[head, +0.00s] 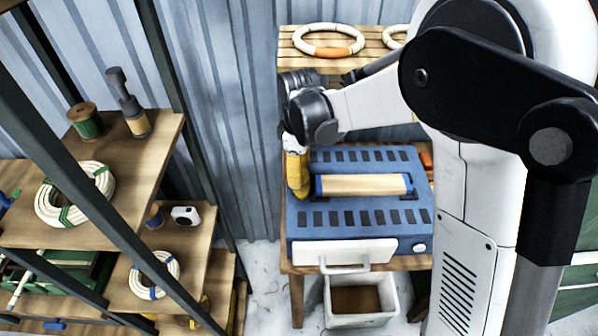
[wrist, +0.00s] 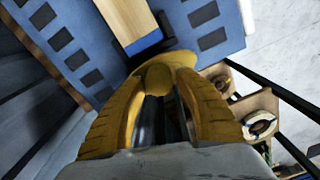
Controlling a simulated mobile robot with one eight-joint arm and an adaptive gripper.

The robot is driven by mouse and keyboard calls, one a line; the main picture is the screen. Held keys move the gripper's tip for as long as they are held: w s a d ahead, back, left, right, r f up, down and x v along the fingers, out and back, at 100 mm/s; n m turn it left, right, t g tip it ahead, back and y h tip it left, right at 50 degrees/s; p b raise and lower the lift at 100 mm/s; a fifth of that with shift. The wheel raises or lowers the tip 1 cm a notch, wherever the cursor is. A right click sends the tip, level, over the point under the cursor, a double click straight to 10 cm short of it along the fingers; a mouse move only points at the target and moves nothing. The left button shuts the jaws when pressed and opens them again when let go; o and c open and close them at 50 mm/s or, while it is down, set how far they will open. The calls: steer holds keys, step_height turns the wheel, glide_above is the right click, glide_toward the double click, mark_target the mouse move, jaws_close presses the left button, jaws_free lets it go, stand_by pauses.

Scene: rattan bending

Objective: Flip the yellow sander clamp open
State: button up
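A blue vented machine (head: 358,222) with a pale wooden bar (head: 363,185) on top stands on a wooden table. My gripper (head: 297,178) points down at the machine's left edge, with yellow showing there. In the wrist view my gripper (wrist: 157,84) has two ridged, yellow curved fingers converging on a smooth, rounded yellow piece (wrist: 158,74), which looks like the sander clamp. The piece sits between the fingertips beside the machine's blue top (wrist: 112,50). Whether the fingers grip it or only surround it I cannot tell. The clamp's hinge and lower part are hidden.
A white drawer front with a handle (head: 345,256) faces forward on the machine. A white bin (head: 361,300) stands below. A rattan ring (head: 328,41) lies on a slatted surface behind. Shelves (head: 120,165) with coils, a spool and tools fill the left. A corrugated wall stands behind.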

steer(key=shift+o, duration=0.6)
step_height(320, 180, up, 12)
stand_by(0.5)
